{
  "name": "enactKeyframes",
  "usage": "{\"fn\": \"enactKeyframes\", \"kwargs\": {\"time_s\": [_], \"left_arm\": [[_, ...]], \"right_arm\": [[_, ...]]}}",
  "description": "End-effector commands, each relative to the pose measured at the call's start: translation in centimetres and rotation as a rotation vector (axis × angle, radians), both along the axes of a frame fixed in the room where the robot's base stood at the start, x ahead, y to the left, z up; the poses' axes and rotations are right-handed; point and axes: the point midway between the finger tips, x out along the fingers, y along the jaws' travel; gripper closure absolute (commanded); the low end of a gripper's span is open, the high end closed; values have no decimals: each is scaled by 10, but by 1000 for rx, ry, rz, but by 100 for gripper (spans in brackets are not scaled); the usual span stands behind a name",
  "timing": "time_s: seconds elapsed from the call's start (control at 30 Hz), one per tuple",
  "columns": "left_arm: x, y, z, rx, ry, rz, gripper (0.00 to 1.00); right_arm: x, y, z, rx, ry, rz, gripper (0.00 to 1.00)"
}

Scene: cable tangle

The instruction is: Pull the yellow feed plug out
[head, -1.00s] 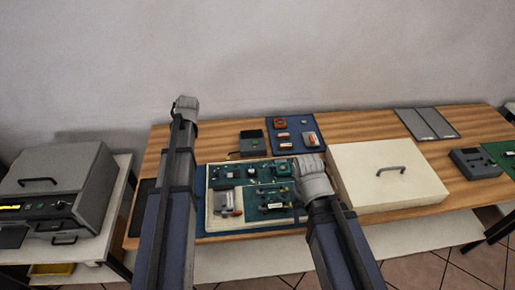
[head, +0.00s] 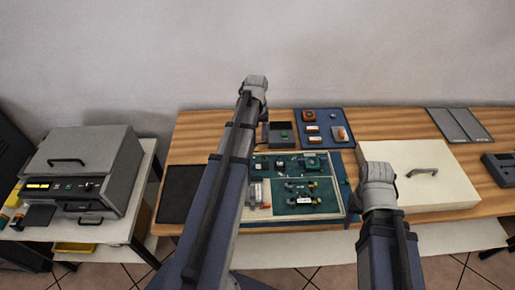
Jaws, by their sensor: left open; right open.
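I cannot make out the yellow feed plug; it is too small to tell or hidden. A green circuit board (head: 330,207) with small parts and connectors lies in a pale tray on the bench, partly behind my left arm. My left gripper (head: 256,84) is at the far side of the bench, beyond the tray, seen mostly from behind; its fingertips are hidden. My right gripper (head: 377,180) is just right of the tray, by the cream box; its fingertips are hidden too. I see nothing held in either gripper.
A cream lidded box (head: 440,188) with a handle stands right of the tray. A blue mat (head: 325,142) with several small parts and a dark open box (head: 283,138) lie behind. A dark mat (head: 180,195) lies left. A grey machine (head: 85,165) stands on a side table.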

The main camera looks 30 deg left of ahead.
Motion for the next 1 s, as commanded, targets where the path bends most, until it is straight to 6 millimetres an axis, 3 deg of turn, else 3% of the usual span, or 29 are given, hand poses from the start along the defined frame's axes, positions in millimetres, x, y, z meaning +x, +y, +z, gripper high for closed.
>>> {"fn": "enactKeyframes", "kwargs": {"time_s": [0.5, 0.87, 1.0], "left_arm": [[0, 0, -65, 1, -1, 0, 50], [0, 0, -68, 1, -1, 0, 50], [0, 0, -68, 1, -1, 0, 64]], "right_arm": [[0, 0, -65, 0, 0, 0, 50], [0, 0, -68, 0, 0, 0, 50], [0, 0, -68, 0, 0, 0, 50]]}}
